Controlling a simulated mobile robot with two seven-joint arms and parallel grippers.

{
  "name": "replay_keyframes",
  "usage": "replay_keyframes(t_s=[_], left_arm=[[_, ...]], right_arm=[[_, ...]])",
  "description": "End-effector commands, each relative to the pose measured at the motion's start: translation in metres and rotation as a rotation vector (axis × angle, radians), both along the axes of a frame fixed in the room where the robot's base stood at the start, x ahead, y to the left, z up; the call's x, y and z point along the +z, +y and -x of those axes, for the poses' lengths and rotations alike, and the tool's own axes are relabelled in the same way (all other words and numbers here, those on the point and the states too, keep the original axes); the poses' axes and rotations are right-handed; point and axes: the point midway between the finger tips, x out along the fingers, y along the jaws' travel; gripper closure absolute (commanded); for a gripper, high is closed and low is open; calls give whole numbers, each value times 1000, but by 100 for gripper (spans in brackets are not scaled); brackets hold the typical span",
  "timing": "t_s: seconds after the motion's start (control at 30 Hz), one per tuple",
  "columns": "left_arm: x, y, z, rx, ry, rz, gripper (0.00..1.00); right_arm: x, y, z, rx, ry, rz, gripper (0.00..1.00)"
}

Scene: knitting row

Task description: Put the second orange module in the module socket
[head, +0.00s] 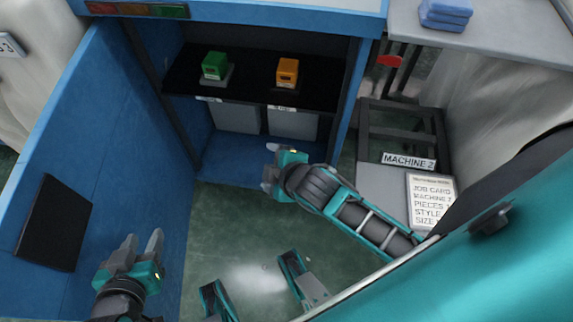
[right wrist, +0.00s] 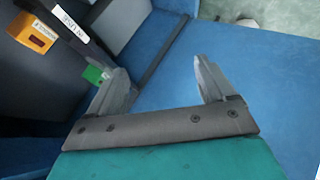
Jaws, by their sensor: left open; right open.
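One orange module (head: 288,72) sits on a grey base on the black shelf (head: 250,90) of the blue cabinet. A green module (head: 214,66) sits on a similar base to its left. The orange module (right wrist: 32,33) and the green module (right wrist: 95,73) also show in the right wrist view. I cannot tell which base, if any, is the module socket. My right gripper (head: 268,167) is open and empty, in front of and below the shelf, its fingers pointing left. It also shows in the right wrist view (right wrist: 160,66). My left gripper (head: 142,240) is open and empty at lower left.
Grey bins (head: 292,124) stand under the shelf. A blue side panel (head: 85,150) with a dark plate (head: 49,222) bounds the left. A dark frame labelled MACHINE 2 (head: 409,160) and a job card (head: 431,200) are at right. Green floor lies open between.

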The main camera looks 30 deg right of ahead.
Motion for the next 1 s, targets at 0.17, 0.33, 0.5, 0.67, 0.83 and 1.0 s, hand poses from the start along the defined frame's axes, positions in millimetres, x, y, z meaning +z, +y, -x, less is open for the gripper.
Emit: replay_keyframes(t_s=[0.17, 0.33, 0.5, 0.67, 0.83, 1.0], left_arm=[[1, -1, 0, 3, -1, 5, 57], [1, -2, -1, 6, -1, 9, 57], [1, -2, -1, 5, 0, 9, 57], [1, -2, -1, 4, -1, 9, 57], [10, -2, -1, 3, -2, 6, 57], [43, 2, -1, 5, -10, -4, 57]], right_arm=[[15, 1, 36, -285, 16, -478, 17], [28, -5, 51, -445, 20, -732, 17], [32, -6, 54, -487, 19, -801, 17], [32, -6, 54, -486, 20, -799, 17], [40, -7, 54, -486, 20, -796, 17], [68, -12, 57, -494, 15, -784, 17]])
